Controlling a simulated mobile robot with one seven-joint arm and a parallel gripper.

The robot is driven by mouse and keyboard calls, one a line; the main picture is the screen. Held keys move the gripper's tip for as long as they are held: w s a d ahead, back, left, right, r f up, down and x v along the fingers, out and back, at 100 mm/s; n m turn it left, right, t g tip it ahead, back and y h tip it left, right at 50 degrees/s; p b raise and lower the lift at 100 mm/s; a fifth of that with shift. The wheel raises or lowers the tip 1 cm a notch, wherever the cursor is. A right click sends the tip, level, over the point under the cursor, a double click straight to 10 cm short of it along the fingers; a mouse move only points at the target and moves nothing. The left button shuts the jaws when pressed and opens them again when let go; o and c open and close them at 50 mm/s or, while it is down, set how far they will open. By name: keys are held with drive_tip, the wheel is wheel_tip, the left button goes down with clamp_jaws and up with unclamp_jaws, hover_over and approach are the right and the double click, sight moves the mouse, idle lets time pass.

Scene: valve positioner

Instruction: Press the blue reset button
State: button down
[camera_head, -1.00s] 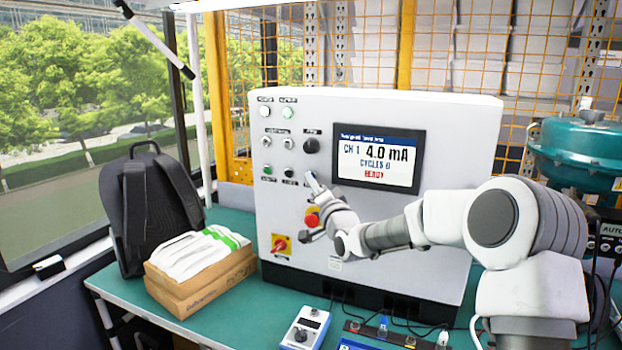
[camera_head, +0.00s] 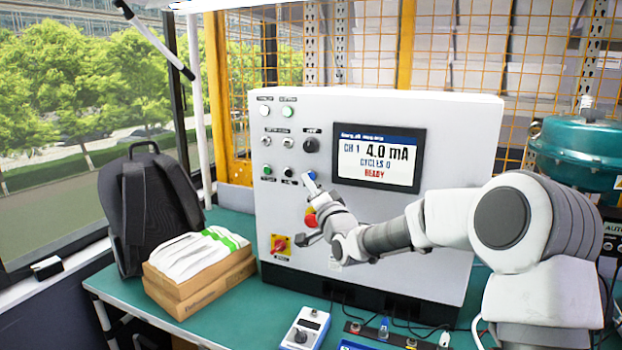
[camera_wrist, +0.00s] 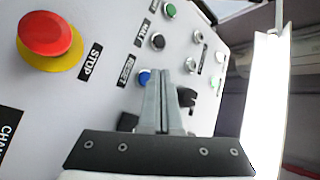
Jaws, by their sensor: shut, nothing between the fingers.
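The blue reset button (camera_wrist: 144,78) shows in the wrist view beside the RESET label (camera_wrist: 127,70), just left of my fingertips. In the head view a small bit of the blue button (camera_head: 312,175) shows right above my fingers. My gripper (camera_wrist: 163,76) is shut and empty, its two fingers side by side. In the head view my gripper (camera_head: 310,184) is in front of the white control panel (camera_head: 372,108), at the button row. I cannot tell whether the fingertips touch the panel.
The red stop button (camera_wrist: 48,34) on its yellow base lies left of my fingers. A black button (camera_wrist: 158,41) and a green button (camera_wrist: 169,11) are in the same row. A display (camera_head: 377,159) reads 4.0 mA, cycles 0, ready. A red-yellow switch (camera_head: 280,245) sits lower.

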drive_tip(key=s, duration=0.1)
drive_tip(key=s+a+b, duration=0.1)
drive_tip(key=s, duration=0.1)
drive_tip(key=s+b, duration=0.1)
drive_tip(key=shift+s+a, duration=0.25)
drive_tip(key=shift+a, duration=0.05)
idle(0.5)
